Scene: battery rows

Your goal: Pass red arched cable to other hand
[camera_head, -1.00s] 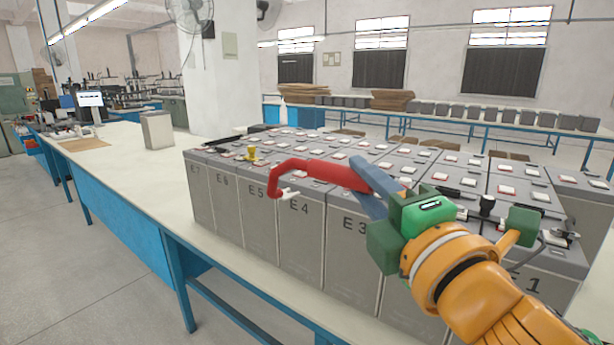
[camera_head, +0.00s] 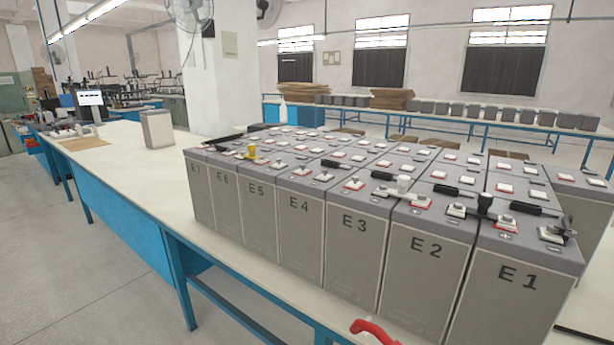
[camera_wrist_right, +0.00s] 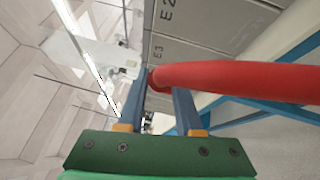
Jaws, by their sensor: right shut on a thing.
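The red arched cable (camera_head: 374,331) shows only as a small curved piece at the bottom edge of the head view, in front of the batteries. In the right wrist view the red cable (camera_wrist_right: 235,80) runs from between the fingers out to the right edge. My right gripper (camera_wrist_right: 160,80) has its two blue fingers shut on the cable near its left end. The right gripper is outside the head view. My left gripper is in neither view.
Rows of grey batteries (camera_head: 355,245) marked E1 to E7 stand on the long blue-framed table (camera_head: 135,177). A yellow-topped post (camera_head: 251,152) and black connectors stand on their tops. A grey box (camera_head: 157,130) stands at the left. The tabletop left of the batteries is mostly clear.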

